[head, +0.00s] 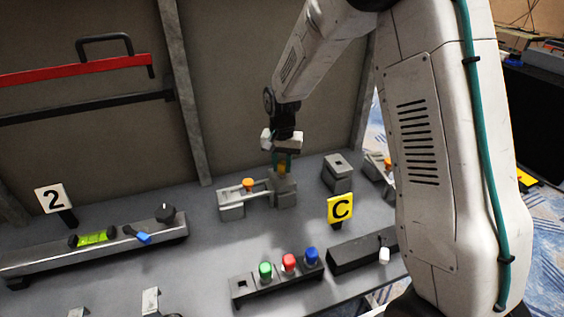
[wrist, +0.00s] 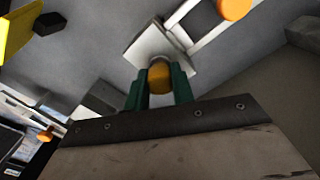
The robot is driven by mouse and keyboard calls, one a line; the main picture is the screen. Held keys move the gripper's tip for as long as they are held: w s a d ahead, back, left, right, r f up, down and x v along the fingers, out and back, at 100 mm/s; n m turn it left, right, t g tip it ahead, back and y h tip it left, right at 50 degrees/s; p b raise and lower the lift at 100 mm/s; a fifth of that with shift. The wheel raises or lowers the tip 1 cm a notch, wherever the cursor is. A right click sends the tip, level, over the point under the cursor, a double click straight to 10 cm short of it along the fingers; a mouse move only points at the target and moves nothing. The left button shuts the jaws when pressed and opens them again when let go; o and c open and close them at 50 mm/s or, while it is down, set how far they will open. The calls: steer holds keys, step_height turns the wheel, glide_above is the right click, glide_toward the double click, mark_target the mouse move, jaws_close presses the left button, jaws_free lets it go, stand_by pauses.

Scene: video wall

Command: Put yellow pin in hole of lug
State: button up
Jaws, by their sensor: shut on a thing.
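My gripper (head: 282,162) has green fingers, which also show in the wrist view (wrist: 159,92). They are shut on the yellow pin (wrist: 159,76), and its rounded yellow-orange top shows between them. In the head view the pin (head: 282,169) is mostly hidden by the fingers. The gripper is directly over a grey block (head: 284,199), which looks like the lug and also shows in the wrist view (wrist: 146,42). The fingers and pin hide the hole, so I cannot tell how far the pin is in.
An orange knob (head: 249,184) stands beside the lug on a railed grey fixture (head: 231,207). A grey block (head: 338,176) stands to the right, with a yellow C sign (head: 340,208) in front. Green, red and blue buttons (head: 289,262) are nearer. The bench between is clear.

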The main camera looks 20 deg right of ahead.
steer(key=shift+f, duration=0.25)
steer(key=o, duration=1.6)
steer(key=shift+c, duration=0.2)
steer(key=shift+r, duration=3.55)
